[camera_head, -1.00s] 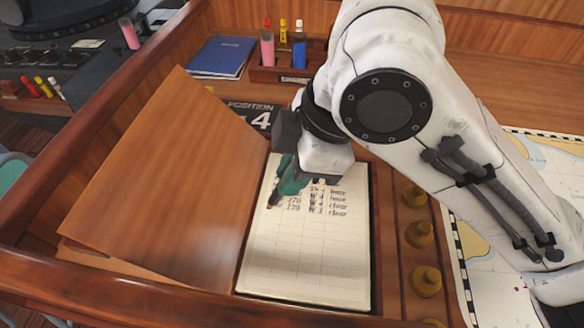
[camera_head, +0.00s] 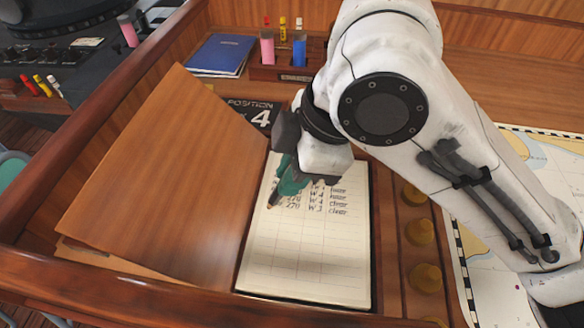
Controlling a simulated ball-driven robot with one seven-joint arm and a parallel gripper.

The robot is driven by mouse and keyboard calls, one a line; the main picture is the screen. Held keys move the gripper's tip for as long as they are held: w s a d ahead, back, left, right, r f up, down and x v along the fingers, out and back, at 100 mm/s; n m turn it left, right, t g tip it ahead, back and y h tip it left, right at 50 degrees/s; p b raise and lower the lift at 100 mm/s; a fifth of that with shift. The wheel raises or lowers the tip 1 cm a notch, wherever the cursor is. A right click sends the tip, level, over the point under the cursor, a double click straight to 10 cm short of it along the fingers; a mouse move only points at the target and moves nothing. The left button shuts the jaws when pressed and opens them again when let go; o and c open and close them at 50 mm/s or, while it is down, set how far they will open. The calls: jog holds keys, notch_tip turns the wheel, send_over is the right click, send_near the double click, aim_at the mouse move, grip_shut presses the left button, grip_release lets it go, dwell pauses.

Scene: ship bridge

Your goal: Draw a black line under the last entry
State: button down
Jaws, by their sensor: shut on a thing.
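The open logbook page (camera_head: 310,255) lies in a dark-edged recess of the desk. Handwritten entries (camera_head: 325,200) fill its upper part, the lowest reading "clear"; the ruled rows below are blank. My gripper (camera_head: 287,182) is over the page's upper left, shut on a pen. The pen's dark tip (camera_head: 272,204) points down at the left end of the lowest entries; I cannot tell whether it touches the paper. Green finger parts and my wrist hide most of the pen and the upper entries. No line shows under the last entry.
A tilted wooden lid (camera_head: 165,185) stands close left of the page. A marker holder (camera_head: 283,72) and blue folder (camera_head: 220,55) are at the back. Brass knobs (camera_head: 426,279) line the right side, with a chart (camera_head: 490,270) beyond.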

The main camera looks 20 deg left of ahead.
jog(key=shift+f, duration=0.35)
dwell(0.6)
jog(key=shift+p, duration=0.35)
dwell(3.4)
jog(key=shift+d, duration=0.2)
jog(key=shift+w+d, duration=0.15)
jog(key=shift+d, duration=0.2)
jog(key=shift+d, duration=0.15)
dwell(0.3)
jog(key=shift+w+d+p, duration=0.2)
jog(key=shift+d+p, duration=0.15)
jog(key=shift+d, duration=0.05)
jog(key=shift+d, duration=0.1)
jog(key=shift+w+d, duration=0.15)
jog(key=shift+d, duration=0.3)
jog(key=shift+d, duration=0.15)
dwell(0.4)
